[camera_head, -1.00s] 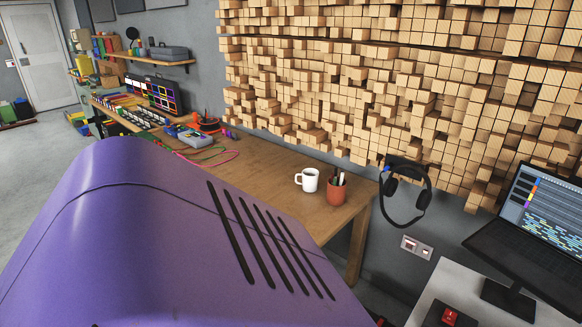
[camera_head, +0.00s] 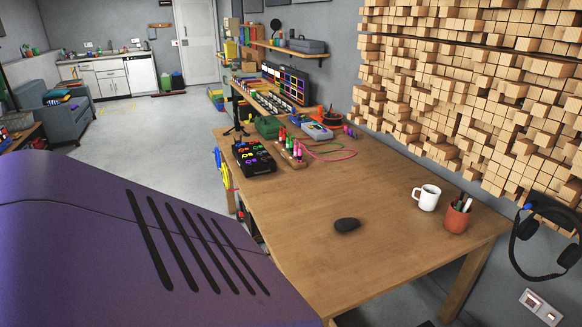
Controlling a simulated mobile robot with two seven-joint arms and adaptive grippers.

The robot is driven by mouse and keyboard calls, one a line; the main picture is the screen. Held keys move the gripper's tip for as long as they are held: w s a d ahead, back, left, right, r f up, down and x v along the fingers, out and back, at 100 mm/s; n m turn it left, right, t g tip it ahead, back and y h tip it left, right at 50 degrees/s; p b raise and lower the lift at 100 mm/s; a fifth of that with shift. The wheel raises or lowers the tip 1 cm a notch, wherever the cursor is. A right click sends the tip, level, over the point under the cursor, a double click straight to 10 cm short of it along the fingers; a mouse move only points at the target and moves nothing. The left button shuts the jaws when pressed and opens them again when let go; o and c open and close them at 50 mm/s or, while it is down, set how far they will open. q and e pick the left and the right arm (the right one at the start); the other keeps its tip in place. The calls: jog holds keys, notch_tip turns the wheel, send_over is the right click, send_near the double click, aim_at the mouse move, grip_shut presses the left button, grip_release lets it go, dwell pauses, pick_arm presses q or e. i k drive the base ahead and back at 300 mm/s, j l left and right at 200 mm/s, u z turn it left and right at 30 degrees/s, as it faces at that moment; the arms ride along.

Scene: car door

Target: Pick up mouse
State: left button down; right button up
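A small dark, rounded object that looks like the mouse (camera_head: 347,225) lies on the bare middle of the wooden table (camera_head: 325,265). Nothing touches it. Neither of my grippers shows in the head view, so their state and distance from the mouse cannot be seen. A large purple slotted panel in the lower left hides part of the table's near left edge.
Right of the mouse stand a white mug (camera_head: 428,197) and a terracotta pen cup (camera_head: 457,216). Headphones (camera_head: 540,240) hang at right. Open floor (camera_head: 130,150) lies left.

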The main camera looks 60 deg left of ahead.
aim_at(344, 224)
jog(key=u, duration=1.55)
jog(key=z, duration=0.65)
jog(key=i+j+z, duration=0.1)
jog(key=j+z, duration=0.85)
